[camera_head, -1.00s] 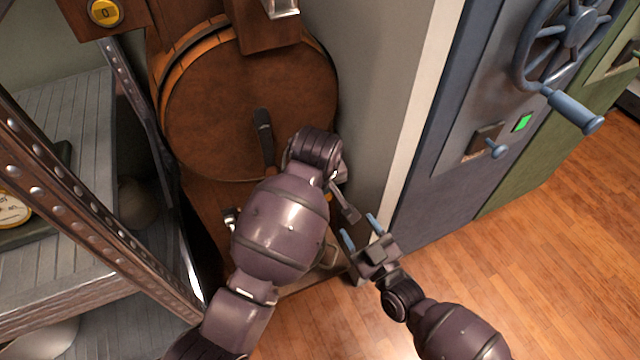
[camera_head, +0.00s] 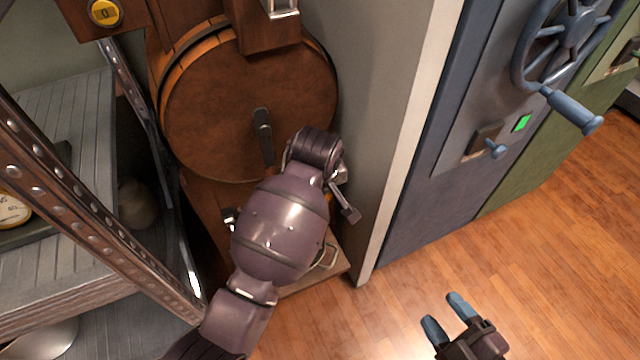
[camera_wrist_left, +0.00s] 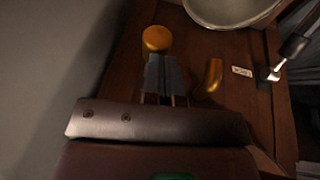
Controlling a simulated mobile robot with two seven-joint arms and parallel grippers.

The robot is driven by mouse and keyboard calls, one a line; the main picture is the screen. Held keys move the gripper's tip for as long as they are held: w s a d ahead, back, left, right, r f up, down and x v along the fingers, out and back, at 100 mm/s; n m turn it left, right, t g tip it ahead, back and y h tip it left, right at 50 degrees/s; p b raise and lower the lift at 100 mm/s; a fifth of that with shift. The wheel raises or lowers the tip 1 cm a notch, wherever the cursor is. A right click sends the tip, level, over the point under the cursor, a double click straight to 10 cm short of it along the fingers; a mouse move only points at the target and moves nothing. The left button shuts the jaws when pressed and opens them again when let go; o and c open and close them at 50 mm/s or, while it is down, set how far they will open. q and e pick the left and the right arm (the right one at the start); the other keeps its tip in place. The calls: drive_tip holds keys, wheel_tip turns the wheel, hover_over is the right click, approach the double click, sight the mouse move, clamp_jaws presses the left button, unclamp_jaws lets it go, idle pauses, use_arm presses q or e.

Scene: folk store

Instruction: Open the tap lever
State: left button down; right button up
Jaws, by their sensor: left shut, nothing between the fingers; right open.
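A dark lever (camera_head: 263,135) stands on the round front of a wooden barrel (camera_head: 215,110) in the head view; I cannot tell for certain that it is the tap lever. My left arm reaches in front of the barrel's lower right, and its wrist hides part of that area. In the left wrist view my left gripper (camera_wrist_left: 163,62) is shut and empty. Its tips are close to a round yellow knob (camera_wrist_left: 157,38) on a brown wooden surface; contact is unclear. A curved yellow piece (camera_wrist_left: 213,75) is to their right. My right gripper (camera_head: 447,317) is open and empty over the floor.
A metal shelf (camera_head: 60,265) stands at the left. A grey wall (camera_head: 385,80) borders the barrel. A blue-grey safe door (camera_head: 440,180) with a wheel (camera_head: 573,30) is at the right. The wooden floor (camera_head: 550,260) is clear.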

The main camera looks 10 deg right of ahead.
use_arm(q)
drive_tip(key=shift+a+p, duration=0.1)
drive_tip(key=shift+p, duration=0.25)
drive_tip(key=shift+s+t, duration=0.1)
drive_tip(key=shift+t, duration=0.2)
drive_tip(key=shift+f, duration=0.1)
use_arm(e)
drive_tip(key=s+d+r+m+g+h, duration=0.1)
drive_tip(key=s+d+m+g+h, duration=0.2)
drive_tip(key=s+m, duration=0.7)
drive_tip(key=shift+s+d+r+g+h, duration=0.25)
drive_tip(key=shift+d+g+h, duration=0.15)
drive_tip(key=shift+d+g, duration=0.45)
